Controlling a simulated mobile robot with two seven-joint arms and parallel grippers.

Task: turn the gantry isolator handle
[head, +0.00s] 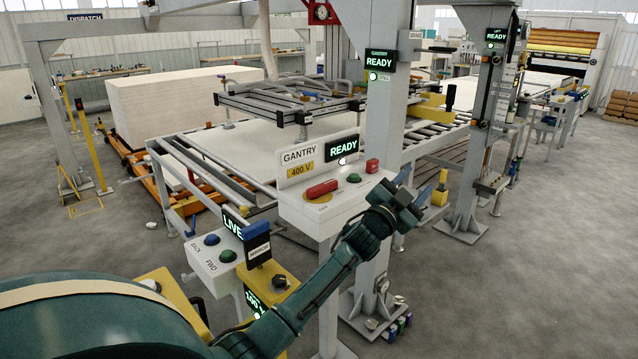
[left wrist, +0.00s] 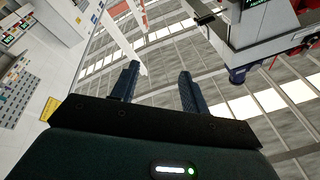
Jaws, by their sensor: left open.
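The gantry isolator handle (head: 322,189) is a red bar on a yellow plate, at the left of the white control box (head: 338,214) marked GANTRY 400 V. It lies roughly level across the plate. The sign above it reads READY. I cannot make out the handle in that view. My right gripper is not in view.
The box also carries a green button (head: 353,178) and a red block (head: 372,166). A grey post (head: 388,110) stands behind it. A second white box (head: 215,262) with blue and green buttons and a yellow box (head: 265,287) with a black knob stand at front left. Open floor lies at right.

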